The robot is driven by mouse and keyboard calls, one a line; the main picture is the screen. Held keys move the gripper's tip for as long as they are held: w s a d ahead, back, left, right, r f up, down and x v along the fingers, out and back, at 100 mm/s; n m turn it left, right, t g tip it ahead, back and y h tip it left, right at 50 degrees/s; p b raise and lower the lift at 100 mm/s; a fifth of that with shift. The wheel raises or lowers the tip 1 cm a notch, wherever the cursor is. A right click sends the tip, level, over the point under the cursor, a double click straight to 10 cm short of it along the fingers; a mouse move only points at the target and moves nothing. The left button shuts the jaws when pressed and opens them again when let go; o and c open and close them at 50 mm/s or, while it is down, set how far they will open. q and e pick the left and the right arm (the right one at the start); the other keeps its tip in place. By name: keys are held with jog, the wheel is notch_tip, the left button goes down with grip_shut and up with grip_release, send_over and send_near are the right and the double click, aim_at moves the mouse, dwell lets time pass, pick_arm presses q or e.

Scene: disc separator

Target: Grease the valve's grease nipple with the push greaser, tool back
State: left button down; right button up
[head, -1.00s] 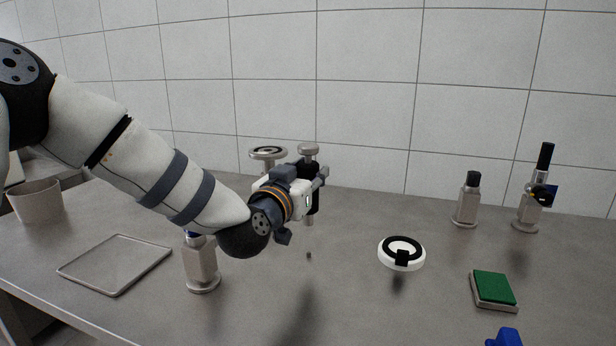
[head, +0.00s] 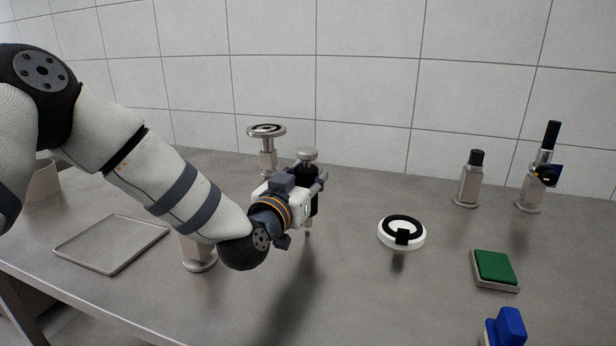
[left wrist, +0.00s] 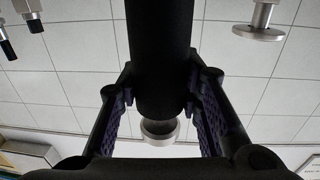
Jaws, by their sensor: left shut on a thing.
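My left gripper (head: 312,190) is shut on an upright tool with a black body and pale metal cap (head: 307,154), which looks like the push greaser. In the left wrist view its black cylinder (left wrist: 158,60) lies between the fingers. Its lower end is just above or at a small dark spot on the table; I cannot tell whether they touch. I cannot pick out a grease nipple for certain. A post fitting with a black handle (head: 551,137), perhaps the valve, stands at the right. My right gripper is not in view.
A post with a round disc top (head: 266,130) stands behind my gripper. A black-topped post (head: 468,185), white ring (head: 420,240), green pad (head: 495,266) and blue block (head: 508,325) are rightward. A shallow tray (head: 75,258) lies left. My forearm partly hides another post (head: 198,258).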

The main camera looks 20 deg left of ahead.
pick_arm(q)
jog(key=shift+f, duration=0.65)
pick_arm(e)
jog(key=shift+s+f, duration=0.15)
pick_arm(q)
jog(key=shift+f, duration=0.5)
jog(key=c, duration=1.1)
grip_release()
jog(key=shift+o, duration=0.2)
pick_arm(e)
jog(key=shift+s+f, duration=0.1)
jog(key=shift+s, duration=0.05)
pick_arm(q)
jog(key=s+a+r, duration=0.1)
jog(key=s+r, duration=0.3)
jog(key=s, duration=0.8)
jog(key=shift+a+p, duration=0.15)
jog(key=shift+p, duration=0.3)
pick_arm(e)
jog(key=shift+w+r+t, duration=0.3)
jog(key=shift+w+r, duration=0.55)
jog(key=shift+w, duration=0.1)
